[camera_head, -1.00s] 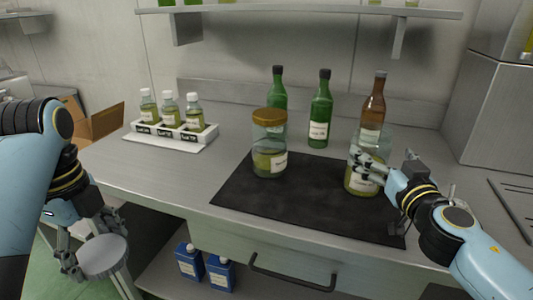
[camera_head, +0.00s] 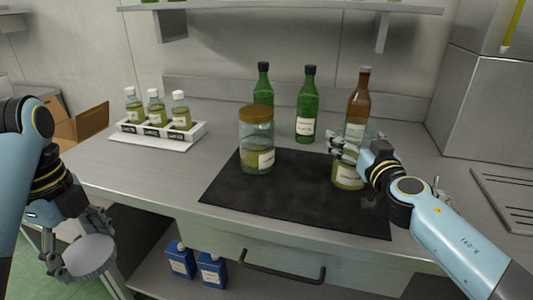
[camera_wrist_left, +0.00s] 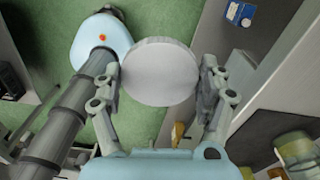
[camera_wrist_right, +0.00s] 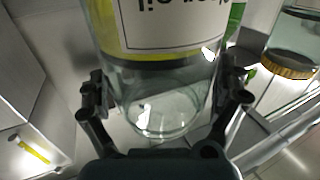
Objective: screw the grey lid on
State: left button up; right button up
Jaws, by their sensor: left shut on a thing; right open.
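The grey lid (camera_head: 90,258) is a round disc at the lower left, off the worktop's edge. My left gripper (camera_head: 80,246) is shut on it; in the left wrist view the lid (camera_wrist_left: 159,71) sits between both fingers. A glass jar (camera_head: 347,178) with yellow-green oil and a white label stands upright on the right of the dark mat, with no lid visible on it. My right gripper (camera_head: 350,148) is open at its upper part. In the right wrist view the jar (camera_wrist_right: 160,75) lies between the spread fingers (camera_wrist_right: 163,92); contact is unclear.
A second jar (camera_head: 257,155) with a brown-gold lid stands on the dark mat (camera_head: 270,198). Two green bottles (camera_head: 306,115) and a brown bottle (camera_head: 358,105) stand behind. A white rack (camera_head: 160,134) holds small bottles at left. Blue containers (camera_head: 212,270) sit below the worktop.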

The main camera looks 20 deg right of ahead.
aim_at(360, 120)
jog(key=c, duration=1.6)
jog(key=shift+o, duration=0.2)
jog(key=shift+r, duration=0.1)
pick_arm(q)
jog(key=shift+r, duration=0.15)
pick_arm(e)
jog(key=shift+w+r, duration=0.1)
jog(key=shift+r, duration=0.1)
pick_arm(q)
jog(key=shift+w+r+p, duration=0.1)
jog(key=shift+r+p, duration=0.9)
jog(key=shift+p, duration=0.05)
pick_arm(e)
jog(key=shift+r, duration=1.15)
pick_arm(q)
jog(key=shift+r+p, duration=0.75)
pick_arm(e)
notch_tip(360, 120, up, 2)
pick_arm(q)
jog(key=shift+r, duration=0.25)
jog(key=shift+f, duration=0.45)
pick_arm(e)
jog(key=s+d+r, duration=0.6)
jog(key=s+d, duration=0.1)
jog(key=d, duration=0.1)
jog(key=shift+s+d, duration=0.3)
jog(key=shift+s, duration=0.05)
jog(key=shift+r, duration=0.1)
